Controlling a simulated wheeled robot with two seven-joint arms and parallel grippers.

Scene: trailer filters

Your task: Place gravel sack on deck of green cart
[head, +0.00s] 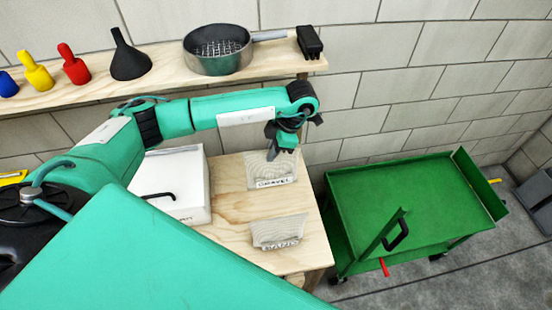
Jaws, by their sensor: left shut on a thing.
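The gravel sack (273,176) is a pale sack with "GRAVEL" lettered along its lower edge. It is at the right rear of the wooden table (230,222). My left gripper (279,155) comes down from above and is shut on the top of the gravel sack; the fingertips are partly hidden. I cannot tell whether the sack touches the table. The green cart (410,204) stands on the floor right of the table, and its flat deck is empty. My right gripper is out of view.
A second pale sack (277,232), its lettering unclear, lies nearer on the table. A white box (180,182) with a black handle stands left. A raised end flap (380,245) edges the cart's near left.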

